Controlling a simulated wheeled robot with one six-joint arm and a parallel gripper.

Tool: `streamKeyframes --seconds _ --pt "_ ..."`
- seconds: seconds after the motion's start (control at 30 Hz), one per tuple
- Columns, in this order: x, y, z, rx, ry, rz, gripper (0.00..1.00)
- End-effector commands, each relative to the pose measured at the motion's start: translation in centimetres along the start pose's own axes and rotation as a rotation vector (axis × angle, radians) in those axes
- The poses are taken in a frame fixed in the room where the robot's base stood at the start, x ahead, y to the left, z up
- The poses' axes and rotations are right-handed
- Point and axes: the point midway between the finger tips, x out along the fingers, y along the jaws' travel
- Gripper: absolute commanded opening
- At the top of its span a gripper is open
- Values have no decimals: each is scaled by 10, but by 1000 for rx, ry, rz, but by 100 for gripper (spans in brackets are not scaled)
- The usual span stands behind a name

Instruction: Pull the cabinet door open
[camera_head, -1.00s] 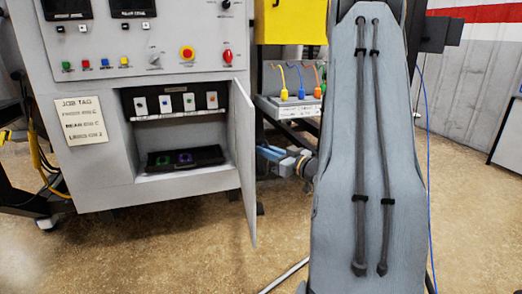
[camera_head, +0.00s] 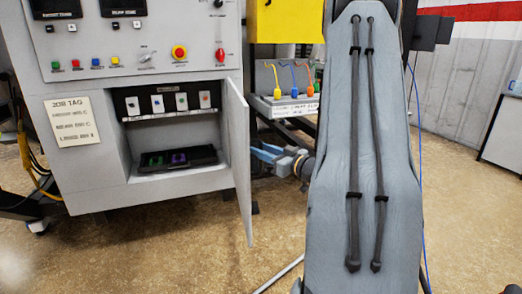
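The grey cabinet door (camera_head: 238,160) stands swung out from the right side of the cabinet opening, seen nearly edge-on. The cabinet (camera_head: 95,185) is open, with a shelf of upright cards (camera_head: 170,104) and a black tray (camera_head: 178,160) holding a green and a purple item visible inside. My gripper (camera_head: 264,154), with blue fingers, is just right of the door, on its outer side. The door's edge partly hides the fingertips, so I cannot tell whether they touch it or how far apart they are. No handle is visible.
Above the opening is a control panel (camera_head: 140,45) with buttons and a red emergency stop. A job tag (camera_head: 71,121) is left of it. A rack with coloured hooks (camera_head: 290,98) stands behind my gripper. The floor (camera_head: 160,250) before the cabinet is clear.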

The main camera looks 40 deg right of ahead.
Motion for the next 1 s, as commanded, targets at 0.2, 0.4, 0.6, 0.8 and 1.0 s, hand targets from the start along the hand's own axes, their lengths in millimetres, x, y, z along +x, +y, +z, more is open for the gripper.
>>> streamKeyframes --seconds 0.2,0.4,0.6,0.8,1.0 --pt "-36 2 -1 1 0 5 31" --pt "-62 2 -1 0 1 4 31" --pt "-70 1 0 0 1 2 31" --pt "-70 1 0 0 1 2 31" --pt "-69 1 0 0 1 2 31"
